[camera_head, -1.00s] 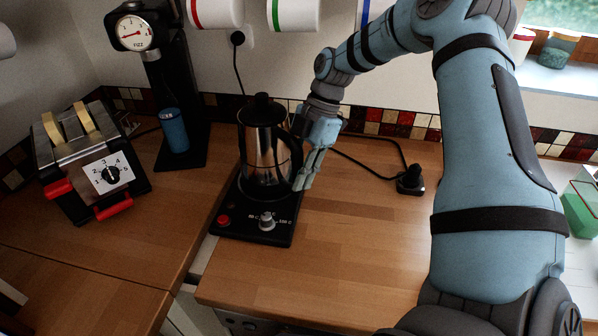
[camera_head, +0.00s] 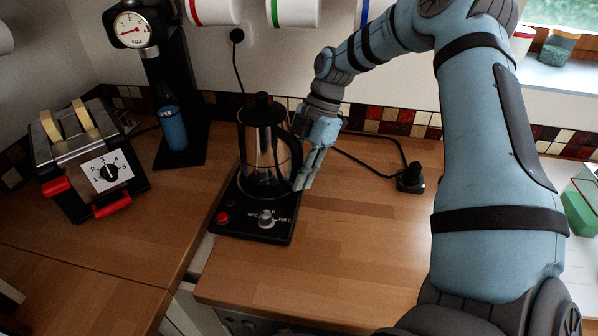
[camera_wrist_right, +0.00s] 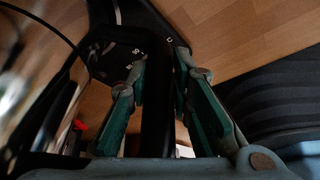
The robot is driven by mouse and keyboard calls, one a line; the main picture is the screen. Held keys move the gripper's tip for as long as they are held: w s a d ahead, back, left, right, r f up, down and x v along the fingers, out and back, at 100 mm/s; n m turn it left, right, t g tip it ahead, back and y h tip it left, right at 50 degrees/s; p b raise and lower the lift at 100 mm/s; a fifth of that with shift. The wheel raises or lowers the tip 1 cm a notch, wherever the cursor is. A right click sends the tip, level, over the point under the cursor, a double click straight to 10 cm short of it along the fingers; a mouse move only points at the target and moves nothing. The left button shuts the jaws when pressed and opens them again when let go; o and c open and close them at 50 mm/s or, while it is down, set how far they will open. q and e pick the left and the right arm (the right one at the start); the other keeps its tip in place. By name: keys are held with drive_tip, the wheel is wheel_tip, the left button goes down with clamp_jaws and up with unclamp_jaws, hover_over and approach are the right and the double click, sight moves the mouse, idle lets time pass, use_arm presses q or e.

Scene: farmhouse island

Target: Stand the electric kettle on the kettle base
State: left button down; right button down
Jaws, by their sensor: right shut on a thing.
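The electric kettle (camera_head: 262,155), shiny metal with a black lid and black handle, stands upright on the black kettle base (camera_head: 282,236) in the head view. I cannot tell whether it is fully seated. The base has a red button and a grey knob at its front. My right gripper (camera_head: 305,178) is at the kettle's right side, shut on its handle. In the right wrist view the dark handle (camera_wrist_right: 158,110) runs between the two fingers, with the base (camera_wrist_right: 112,50) beyond. My left gripper is not in view.
A toaster (camera_head: 85,160) with red levers stands at the left. A soda maker (camera_head: 170,90) with a blue canister is behind it. A black plug (camera_head: 410,178) with a cable lies right of the kettle. The wooden counter (camera_head: 350,240) in front is clear.

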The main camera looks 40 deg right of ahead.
drive_tip(key=shift+f, duration=0.25)
drive_tip(key=c, duration=1.3)
unclamp_jaws()
drive_tip(key=shift+s+r, duration=0.1)
drive_tip(key=shift+c, duration=0.2)
drive_tip(key=o, duration=0.5)
drive_tip(key=shift+o, duration=0.2)
